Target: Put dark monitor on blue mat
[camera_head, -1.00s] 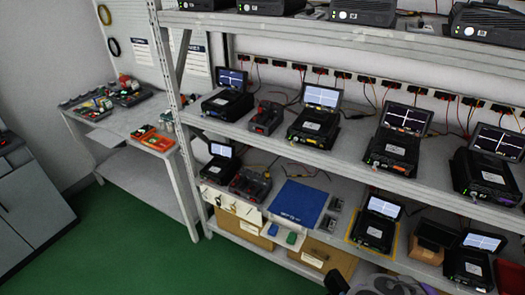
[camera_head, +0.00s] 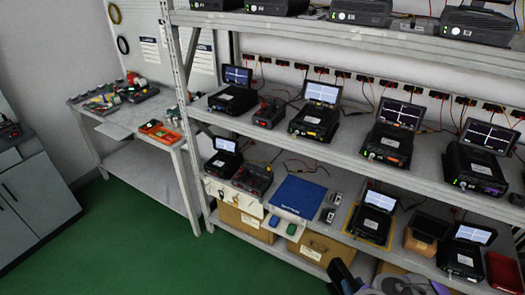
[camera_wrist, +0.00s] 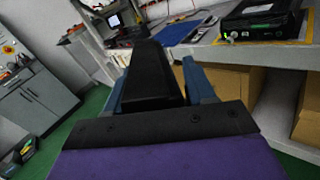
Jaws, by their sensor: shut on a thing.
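My gripper (camera_wrist: 155,88) is shut on a black, slab-like thing, which looks like the dark monitor (camera_wrist: 150,72); it stands up between the blue fingers in the wrist view. In the head view the held dark monitor (camera_head: 341,272) shows only in part at the bottom edge, in front of the lower shelf. The blue mat (camera_head: 300,193) lies flat on the lower shelf and looks bare. It also shows in the wrist view (camera_wrist: 178,33), beyond the held thing. My gripper is apart from the mat, on the near side of the shelf.
A red-and-black device (camera_head: 253,178) stands left of the mat; small grey blocks (camera_head: 328,214) and a screened unit (camera_head: 372,216) stand right. Another dark screen (camera_head: 430,224) is farther right. The upper shelf (camera_head: 340,150) overhangs behind. Cardboard boxes (camera_head: 318,249) sit below; green floor is open at left.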

